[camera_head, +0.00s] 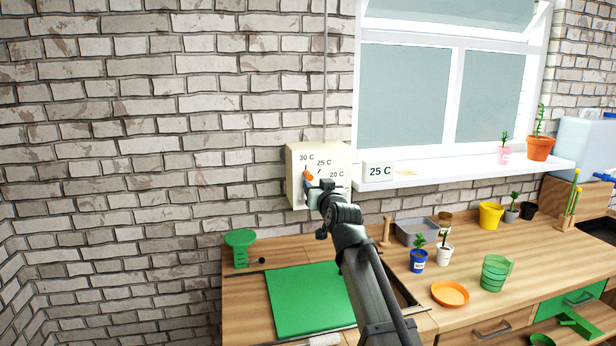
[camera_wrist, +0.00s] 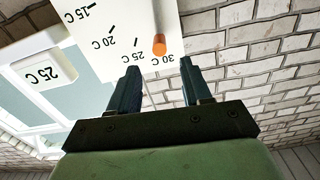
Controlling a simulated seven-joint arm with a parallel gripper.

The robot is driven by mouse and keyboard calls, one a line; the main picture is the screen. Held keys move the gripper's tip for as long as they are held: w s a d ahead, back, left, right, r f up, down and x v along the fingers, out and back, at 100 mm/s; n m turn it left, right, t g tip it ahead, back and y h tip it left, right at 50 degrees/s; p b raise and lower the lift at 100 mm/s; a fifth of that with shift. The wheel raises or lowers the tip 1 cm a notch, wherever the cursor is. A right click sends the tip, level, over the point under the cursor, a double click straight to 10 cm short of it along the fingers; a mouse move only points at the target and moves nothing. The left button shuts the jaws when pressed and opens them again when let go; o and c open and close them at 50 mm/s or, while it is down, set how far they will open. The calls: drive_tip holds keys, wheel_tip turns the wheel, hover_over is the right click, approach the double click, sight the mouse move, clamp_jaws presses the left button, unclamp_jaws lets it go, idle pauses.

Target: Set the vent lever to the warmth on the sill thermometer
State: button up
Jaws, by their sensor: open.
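The vent box (camera_head: 298,196) is a cream panel on the brick wall, with marks reading 30 C, 25 C and 20 C in the head view; the wrist view of the box (camera_wrist: 115,58) also shows 15 C. Its lever has an orange tip (camera_head: 309,175), close to the 30 C mark, on the 25 C side. The sill thermometer (camera_head: 379,171) is a white card reading 25 C, also in the wrist view (camera_wrist: 44,76). My gripper (camera_head: 313,187) is open in front of the box. In the wrist view the orange tip (camera_wrist: 159,44) appears between the fingertips (camera_wrist: 160,72); contact cannot be told.
The white window sill (camera_head: 450,175) juts out right of the box. Below are a wooden bench with a green mat (camera_head: 305,302), a green stand (camera_head: 240,241), potted plants, an orange saucer (camera_head: 450,293) and a green pot (camera_head: 495,272). The wall left of the box is clear.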

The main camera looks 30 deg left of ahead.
sight(308, 175)
drive_tip(key=x, duration=1)
drive_tip(key=shift+w+a+f, duration=0.1)
drive_tip(key=shift+w+a, duration=0.1)
drive_tip(key=shift+c, duration=0.3)
clamp_jaws()
